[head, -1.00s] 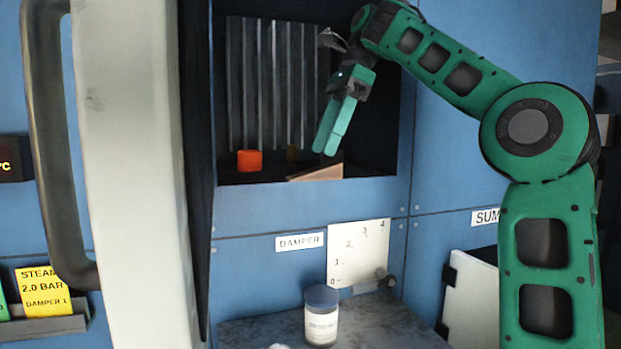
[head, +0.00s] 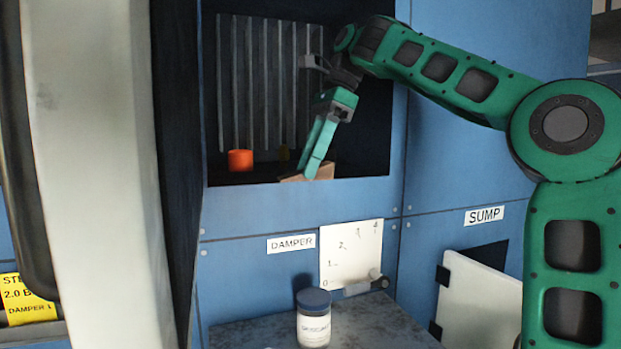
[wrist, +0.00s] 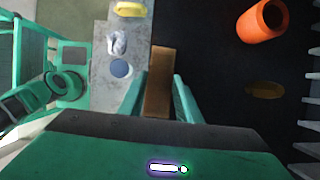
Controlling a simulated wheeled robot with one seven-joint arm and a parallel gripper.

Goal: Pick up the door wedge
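The door wedge (head: 325,172) is a tan-brown wooden piece at the front edge of the dark open compartment. In the wrist view the wedge (wrist: 161,68) lies lengthwise between my two green fingers. My gripper (head: 313,172) points down at the wedge, its fingers overlapping part of it in the head view. In the wrist view my gripper (wrist: 159,85) is open, with a gap showing beside the wedge, most clearly on the right. Whether a finger touches it I cannot tell.
A blue-lidded jar (head: 313,320) stands on the grey ledge (head: 240,335) below. A pale thick door (head: 95,180) is at left.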

